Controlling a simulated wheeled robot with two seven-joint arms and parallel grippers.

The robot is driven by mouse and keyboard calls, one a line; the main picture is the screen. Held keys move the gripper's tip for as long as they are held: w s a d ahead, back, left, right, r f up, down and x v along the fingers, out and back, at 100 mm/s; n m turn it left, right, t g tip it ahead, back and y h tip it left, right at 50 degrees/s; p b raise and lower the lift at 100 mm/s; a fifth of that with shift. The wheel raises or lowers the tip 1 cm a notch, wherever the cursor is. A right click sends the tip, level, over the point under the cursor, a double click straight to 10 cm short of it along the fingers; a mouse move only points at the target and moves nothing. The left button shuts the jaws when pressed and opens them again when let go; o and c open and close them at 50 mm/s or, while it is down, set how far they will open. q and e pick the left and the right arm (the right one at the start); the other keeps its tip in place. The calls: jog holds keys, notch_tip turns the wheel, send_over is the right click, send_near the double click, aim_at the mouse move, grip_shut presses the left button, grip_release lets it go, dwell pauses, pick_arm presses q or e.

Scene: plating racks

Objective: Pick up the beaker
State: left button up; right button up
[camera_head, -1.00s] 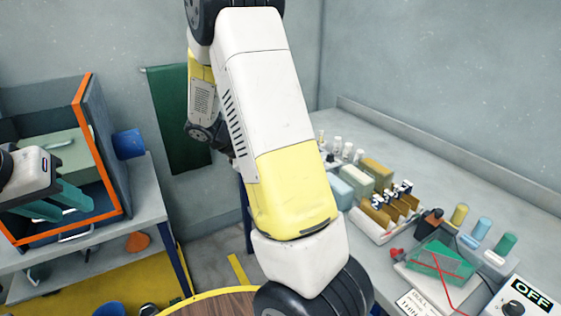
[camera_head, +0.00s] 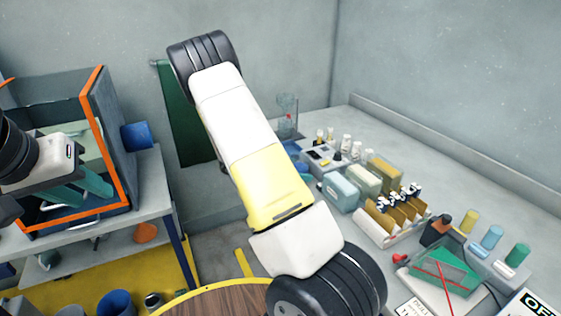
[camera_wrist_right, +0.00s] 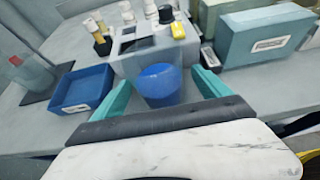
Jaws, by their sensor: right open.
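In the right wrist view a rounded blue vessel (camera_wrist_right: 158,82), which looks like a beaker with blue contents, stands in front of a grey box. My right gripper (camera_wrist_right: 162,90) is open, its teal fingers on either side of the vessel with gaps showing; I see no grip on it. My left gripper (camera_head: 88,190) is open and empty before the orange-edged cabinet.
A blue tray (camera_wrist_right: 82,88) lies left of the right fingers. The grey box (camera_wrist_right: 145,45) holds small bottles. A round wooden table (camera_head: 215,302) is in front.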

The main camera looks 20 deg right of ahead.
jog(key=shift+d+f, duration=0.3)
jog(key=shift+d, duration=0.25)
jog(key=c, duration=1.6)
jog(key=shift+r, duration=0.1)
jog(key=shift+c, duration=0.2)
jog(key=shift+r, duration=0.35)
notch_tip(320, 180, up, 3)
jog(key=shift+s+a+f, duration=0.1)
jog(key=shift+a, duration=0.05)
jog(key=s+a, duration=0.3)
jog(key=s, duration=0.4)
jog(key=s+a+r, duration=0.1)
jog(key=s+a, duration=0.2)
jog(key=s, duration=0.4)
jog(key=shift+a+r, duration=0.2)
jog(key=shift+a, duration=0.1)
